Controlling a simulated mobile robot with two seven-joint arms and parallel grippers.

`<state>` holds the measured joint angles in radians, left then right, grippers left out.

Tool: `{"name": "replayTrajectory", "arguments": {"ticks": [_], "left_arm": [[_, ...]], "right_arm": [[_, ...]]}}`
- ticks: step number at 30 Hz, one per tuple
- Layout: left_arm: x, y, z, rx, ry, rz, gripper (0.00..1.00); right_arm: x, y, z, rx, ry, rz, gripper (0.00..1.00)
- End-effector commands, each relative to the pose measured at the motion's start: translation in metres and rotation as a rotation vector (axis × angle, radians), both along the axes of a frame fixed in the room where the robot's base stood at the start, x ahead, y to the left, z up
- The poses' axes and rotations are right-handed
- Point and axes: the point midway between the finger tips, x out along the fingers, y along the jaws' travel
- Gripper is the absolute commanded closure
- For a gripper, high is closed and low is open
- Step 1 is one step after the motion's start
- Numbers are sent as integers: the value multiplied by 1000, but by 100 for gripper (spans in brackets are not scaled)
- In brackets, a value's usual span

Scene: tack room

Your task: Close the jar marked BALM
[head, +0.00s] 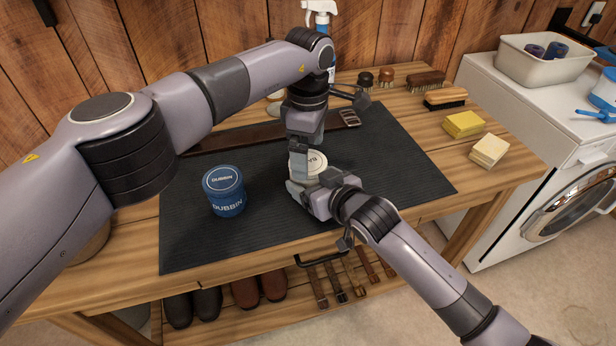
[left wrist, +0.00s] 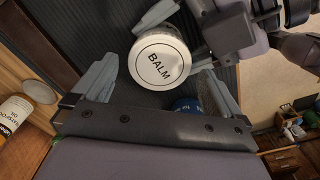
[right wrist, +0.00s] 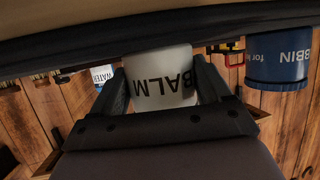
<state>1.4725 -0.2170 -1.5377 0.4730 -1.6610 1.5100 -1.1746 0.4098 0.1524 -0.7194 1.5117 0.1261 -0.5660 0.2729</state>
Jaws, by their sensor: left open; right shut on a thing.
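The jar marked BALM is white, with a pale lid (head: 313,163) on top, on the dark mat (head: 215,255). The BALM lid faces up in the left wrist view (left wrist: 160,62). My left gripper (head: 302,160) points down at the lid from above, its fingers apart on either side of it. My right gripper (head: 312,192) is shut on the jar's body from the front; the right wrist view shows the body (right wrist: 163,80), lettered BALM, between its fingers. The grippers hide much of the jar in the head view. I cannot tell how tightly the lid sits.
A blue DUBBIN jar (head: 224,191) stands left on the mat. A strap with a buckle (head: 348,117) lies behind. A spray bottle (head: 320,20), brushes (head: 445,97) and sponges (head: 463,124) stand along the back and right. The mat's right part is clear.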

Motion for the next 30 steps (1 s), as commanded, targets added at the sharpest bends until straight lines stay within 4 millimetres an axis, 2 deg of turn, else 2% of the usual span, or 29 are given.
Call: {"name": "replayTrajectory", "arguments": {"ticks": [9,15,20,28,29,30], "left_arm": [[0,-1,69,-1,-4,0,0],[0,0,98,-2,-2,0,0],[-1,-1,107,-1,1,-1,0],[-1,-1,107,-1,1,-1,0],[-1,-1,107,-1,1,-1,0],[-1,-1,107,-1,1,-1,0]], "right_arm": [[0,0,-1,-1,2,0,100],[0,0,-1,-1,2,0,100],[0,0,-1,-1,2,0,100],[0,0,-1,-2,3,0,100],[0,0,-1,-2,3,0,13],[0,0,-1,-1,1,-1,0]]}}
